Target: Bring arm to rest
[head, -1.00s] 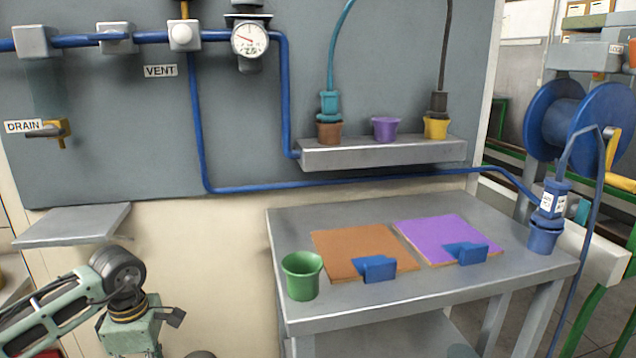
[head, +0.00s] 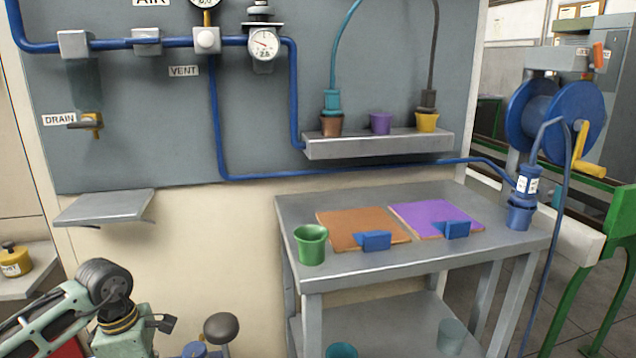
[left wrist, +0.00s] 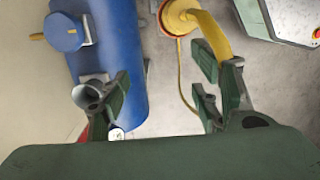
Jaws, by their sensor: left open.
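My left arm (head: 110,300) shows at the lower left of the head view, bent at a dark round joint. Its gripper is outside that view. In the left wrist view, my left gripper (left wrist: 160,88) has its dark green fingers spread apart with nothing between them. Beyond the fingers are a blue tank (left wrist: 120,40) and a yellow hose (left wrist: 215,35), both apart from the gripper as far as I can tell. My right gripper is in neither view.
A grey table (head: 400,258) holds a green cup (head: 311,245), an orange mat (head: 340,228) and a purple mat (head: 425,213). A small wall shelf (head: 105,206) is above my left arm. A yellow can (head: 14,262) stands at far left. A blue hose reel (head: 545,118) is at right.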

